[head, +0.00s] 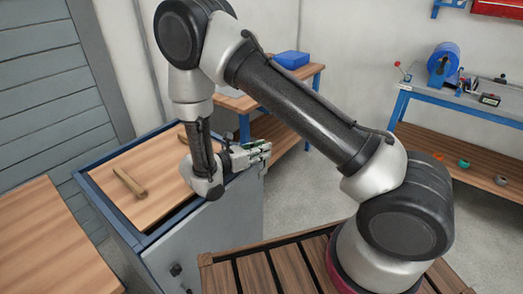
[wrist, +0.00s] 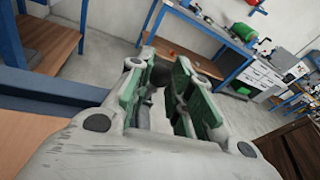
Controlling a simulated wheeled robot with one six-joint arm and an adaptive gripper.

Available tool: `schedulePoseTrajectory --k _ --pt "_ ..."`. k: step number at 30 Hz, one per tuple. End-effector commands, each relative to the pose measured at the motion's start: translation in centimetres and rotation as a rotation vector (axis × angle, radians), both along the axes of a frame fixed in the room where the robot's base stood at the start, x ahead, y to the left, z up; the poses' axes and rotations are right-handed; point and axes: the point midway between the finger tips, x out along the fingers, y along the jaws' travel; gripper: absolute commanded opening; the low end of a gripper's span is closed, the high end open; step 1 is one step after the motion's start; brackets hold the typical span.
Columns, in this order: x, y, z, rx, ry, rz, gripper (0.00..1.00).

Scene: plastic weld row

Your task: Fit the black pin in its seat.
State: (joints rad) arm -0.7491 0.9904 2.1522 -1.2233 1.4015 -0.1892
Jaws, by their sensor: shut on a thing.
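My gripper (head: 258,152) is held out level, just past the right edge of the blue-rimmed cabinet. In the wrist view its green-padded fingers (wrist: 168,82) show a narrow gap between them. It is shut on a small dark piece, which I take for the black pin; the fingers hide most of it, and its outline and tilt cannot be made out. I cannot make out the seat in either view.
The blue-rimmed cabinet (head: 205,238) has a wooden top with a wooden-handled tool (head: 129,182) lying on it. A blue box (head: 291,59) stands on a bench behind. A blue-framed workbench (head: 465,104) is at the right. Grey floor (head: 300,197) lies between.

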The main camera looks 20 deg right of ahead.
Motion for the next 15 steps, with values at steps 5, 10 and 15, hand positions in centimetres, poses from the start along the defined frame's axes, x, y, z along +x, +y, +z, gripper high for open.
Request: schedulePoseTrajectory --k 5,10,15 --pt "-0.33 -0.14 -1.26 0.008 0.024 0.003 0.01" --pt "-0.33 -0.13 -1.26 0.008 0.024 0.004 0.35" --pt "-0.33 -0.13 -1.26 0.008 0.024 0.004 0.46"
